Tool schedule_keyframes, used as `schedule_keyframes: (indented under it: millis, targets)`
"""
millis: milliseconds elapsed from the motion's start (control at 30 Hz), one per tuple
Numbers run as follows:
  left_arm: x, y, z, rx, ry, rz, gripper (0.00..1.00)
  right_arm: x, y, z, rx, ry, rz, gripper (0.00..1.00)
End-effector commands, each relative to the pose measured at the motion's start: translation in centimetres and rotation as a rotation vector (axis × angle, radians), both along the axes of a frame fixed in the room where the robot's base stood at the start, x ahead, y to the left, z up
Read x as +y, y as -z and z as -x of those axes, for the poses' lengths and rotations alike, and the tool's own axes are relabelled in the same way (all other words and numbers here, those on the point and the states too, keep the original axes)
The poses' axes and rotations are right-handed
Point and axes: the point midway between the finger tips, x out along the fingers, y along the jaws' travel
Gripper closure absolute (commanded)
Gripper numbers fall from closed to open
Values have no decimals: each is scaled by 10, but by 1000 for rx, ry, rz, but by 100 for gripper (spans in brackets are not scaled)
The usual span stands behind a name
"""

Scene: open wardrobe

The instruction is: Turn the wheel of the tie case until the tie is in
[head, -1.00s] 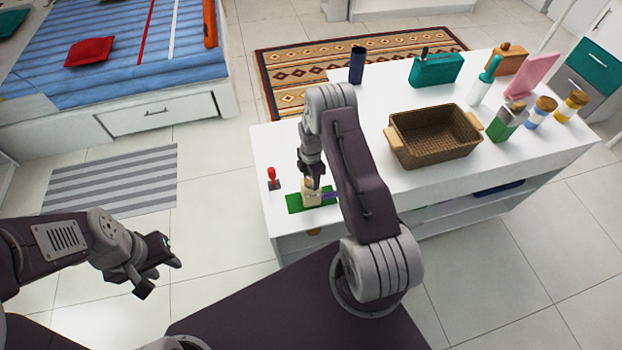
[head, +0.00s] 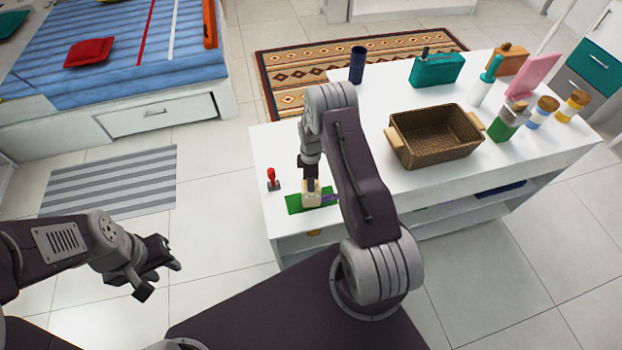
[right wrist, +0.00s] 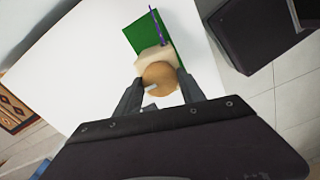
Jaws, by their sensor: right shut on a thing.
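The cream tie case (head: 312,198) stands on a green mat (head: 293,204) at the near left of the white table. In the right wrist view, the case (right wrist: 152,58) shows behind its round tan wheel (right wrist: 160,76). My right gripper (right wrist: 157,88) is shut on the wheel, one finger on each side. In the head view, my right gripper (head: 311,186) comes down on the case and hides the wheel. The purple tie (head: 331,198) sticks out over the mat; it also shows in the right wrist view (right wrist: 158,25). My left gripper (head: 160,279) is open and empty, away from the table.
A red-handled stamp-like object (head: 271,178) stands left of the mat. A brown basket (head: 436,157) is right of my right arm. A dark cup (head: 357,65), a teal box (head: 437,70) and several bottles stand farther back.

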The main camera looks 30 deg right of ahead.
Motion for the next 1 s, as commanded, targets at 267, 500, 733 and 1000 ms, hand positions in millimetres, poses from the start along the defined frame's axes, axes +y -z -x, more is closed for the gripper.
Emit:
schedule_keyframes:
  millis: [267, 500, 733, 1000]
  targets:
    - [0, 0, 0, 0, 0, 0, 64, 0, 0, 0, -1, -1, 0, 94]
    - [0, 0, 0, 0, 0, 0, 64, 0, 0, 0, -1, -1, 0, 94]
    - [0, 0, 0, 0, 0, 0, 64, 0, 0, 0, -1, -1, 0, 94]
    - [0, 0, 0, 0, 0, 0, 64, 0, 0, 0, 0, -2, 0, 31]
